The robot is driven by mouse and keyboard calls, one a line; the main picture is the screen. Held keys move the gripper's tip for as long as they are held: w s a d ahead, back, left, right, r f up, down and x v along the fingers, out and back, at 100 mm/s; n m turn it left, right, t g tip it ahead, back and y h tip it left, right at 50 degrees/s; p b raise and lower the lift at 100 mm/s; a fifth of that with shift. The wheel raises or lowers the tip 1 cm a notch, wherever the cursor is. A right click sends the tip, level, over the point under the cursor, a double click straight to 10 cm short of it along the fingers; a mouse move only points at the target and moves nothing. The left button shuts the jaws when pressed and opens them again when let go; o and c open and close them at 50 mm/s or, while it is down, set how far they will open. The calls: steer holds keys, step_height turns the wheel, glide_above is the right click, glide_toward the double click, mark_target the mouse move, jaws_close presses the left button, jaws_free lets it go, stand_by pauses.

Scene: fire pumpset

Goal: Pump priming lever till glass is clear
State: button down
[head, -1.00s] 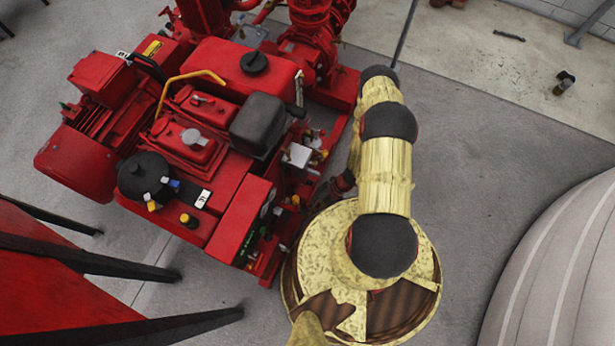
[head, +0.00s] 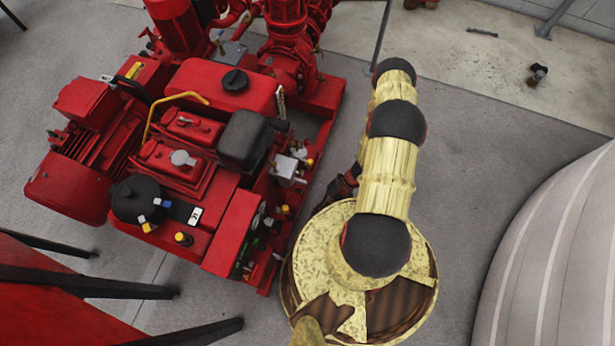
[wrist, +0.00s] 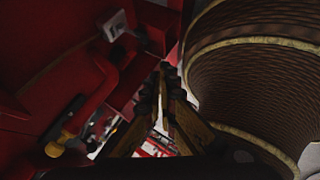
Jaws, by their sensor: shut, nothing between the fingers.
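The red fire pumpset (head: 190,170) fills the left half of the head view. On its side facing my arm is a cluster of small silver and yellow fittings (head: 290,165). I cannot tell the priming lever or the glass apart there. My gripper (head: 338,190) is partly hidden beside my arm, low and just right of the pumpset, apart from the fittings. In the wrist view my gripper (wrist: 165,78) has its fingers together and empty, pointing past dark red pumpset parts. A yellow-and-black fitting (wrist: 60,140) and a pale grey block (wrist: 115,25) show to its left.
A large pale rounded tank (head: 560,250) stands at the right. Red panels with black legs (head: 60,290) are at the lower left. The concrete floor (head: 480,150) is clear right of my arm. A thin grey post (head: 382,35) stands behind my arm.

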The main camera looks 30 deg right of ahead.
steer(key=shift+v, duration=1.25)
steer(key=shift+s+f, duration=0.1)
steer(key=shift+f, duration=0.05)
